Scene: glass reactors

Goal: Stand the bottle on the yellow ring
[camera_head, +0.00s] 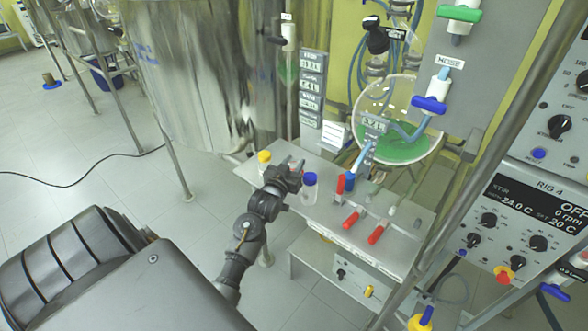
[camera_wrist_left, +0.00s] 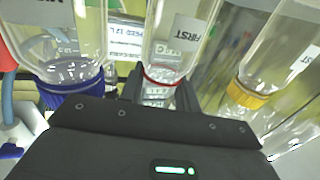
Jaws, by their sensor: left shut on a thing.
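My left gripper (camera_head: 285,174) is over the left part of the grey bench shelf, between a yellow-topped bottle (camera_head: 264,160) and a blue-topped bottle (camera_head: 309,190). In the left wrist view, its fingers (camera_wrist_left: 161,92) are shut on a clear bottle (camera_wrist_left: 170,45) with a red band and a label reading FIRST. The gripper hides this bottle in the head view. The blue-topped bottle also shows at left in the wrist view (camera_wrist_left: 65,85), and the yellow-topped one at right (camera_wrist_left: 248,95). I cannot make out a separate yellow ring on any surface. My right gripper is not in view.
The grey shelf (camera_head: 345,238) carries red-handled valves (camera_head: 376,234) to the right of the bottles. A large steel vessel (camera_head: 200,75) stands behind at left. A round glass vessel with green liquid (camera_head: 405,150) is behind at right. Open floor (camera_head: 85,175) lies to the left.

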